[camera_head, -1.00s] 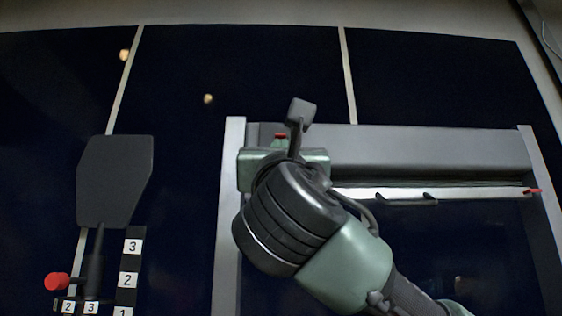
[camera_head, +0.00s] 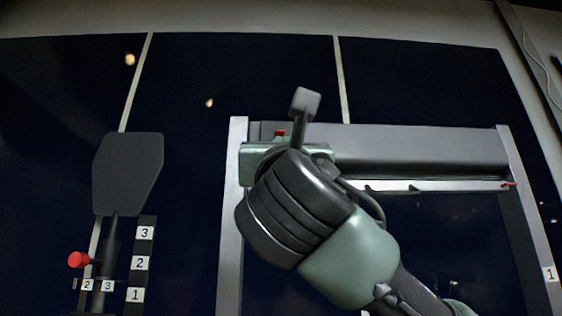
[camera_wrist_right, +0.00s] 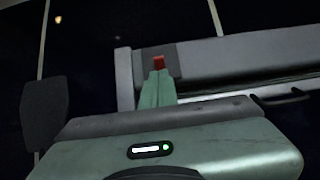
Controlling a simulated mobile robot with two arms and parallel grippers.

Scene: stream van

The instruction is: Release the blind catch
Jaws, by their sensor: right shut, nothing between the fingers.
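A red catch (camera_head: 280,133) sits at the left end of the grey blind housing (camera_head: 420,150). It also shows in the right wrist view (camera_wrist_right: 159,62), on a dark end plate. My right gripper (camera_wrist_right: 157,76) is shut and empty, its green fingers pointing at the catch with the tips just below it in the picture. I cannot tell whether they touch. In the head view my right wrist hides the fingers. A second small red piece (camera_head: 509,184) is at the housing's right end. My left gripper is not in view.
A pale rail (camera_head: 450,186) with dark handles runs below the housing, between grey side posts (camera_head: 232,220). A dark paddle-shaped panel (camera_head: 128,172) on a stem with a red knob (camera_head: 78,260) and numbered scales stands at the left.

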